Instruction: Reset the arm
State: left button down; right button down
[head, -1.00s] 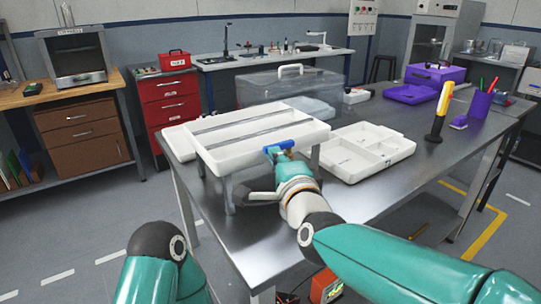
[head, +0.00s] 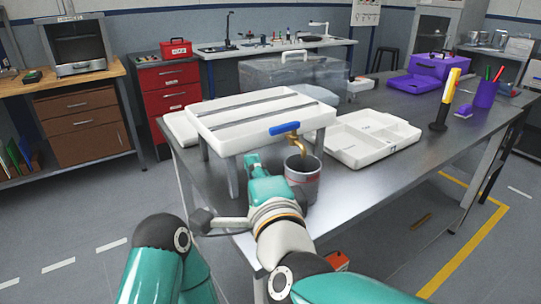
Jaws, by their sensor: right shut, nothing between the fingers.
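My right arm (head: 285,250) reaches in from the bottom right over the near part of the metal table. Its gripper (head: 252,161) is shut and empty, below the front edge of the raised white tray stand and left of a metal can. The fingertips are small and partly hard to make out. The grey can (head: 303,190) stands open-topped on the table, under a brass tap with a blue handle (head: 285,128) at the stand's front. The gripper appears apart from the can. My left arm shows only as teal links at the bottom left; its gripper is out of view.
The white tray stand (head: 262,143) rises over the table (head: 385,170) on legs. A white compartment tray (head: 370,155) lies right of it. A yellow-and-black tool (head: 440,112) stands upright, with a purple pen cup (head: 485,93) behind. The table's right front is mostly clear.

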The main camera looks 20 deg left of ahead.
jog(key=shift+s+a, duration=0.15)
jog(key=shift+s, duration=0.1)
dwell(0.3)
